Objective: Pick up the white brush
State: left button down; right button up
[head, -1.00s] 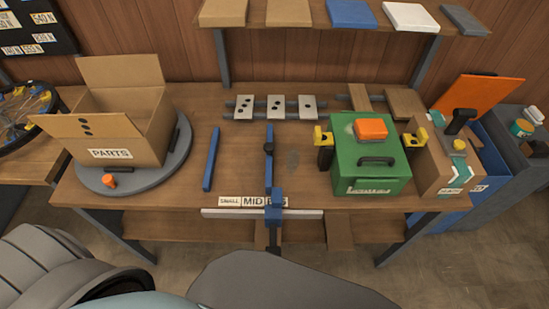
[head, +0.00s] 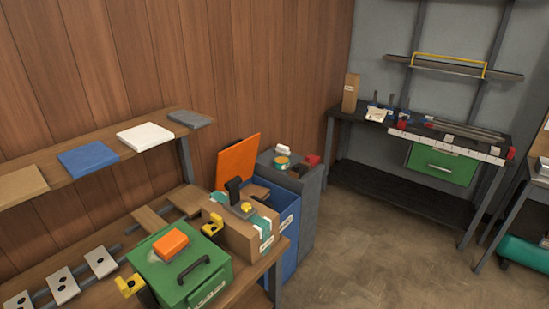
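I cannot make out a white brush for certain. A small white object (head: 283,150) lies on top of the grey cabinet (head: 310,195), next to a round tin with a yellow and teal look (head: 282,162) and a red item (head: 312,160). It is too small to tell what it is. Another white item (head: 376,113) sits on the dark bench (head: 345,118) at the back right, also too small to identify. Neither of my grippers shows in the head view.
A green box (head: 185,275) with an orange block (head: 170,244) and a cardboard box (head: 235,235) stand on the wooden workbench. A blue bin (head: 289,230) with an orange panel (head: 236,160) is beside it. The floor (head: 380,240) before the dark bench is clear.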

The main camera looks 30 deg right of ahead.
aim_at(284, 150)
jog(key=k, duration=0.5)
jog(key=z, duration=1.75)
jog(key=i, duration=5.05)
jog(key=u, duration=3.65)
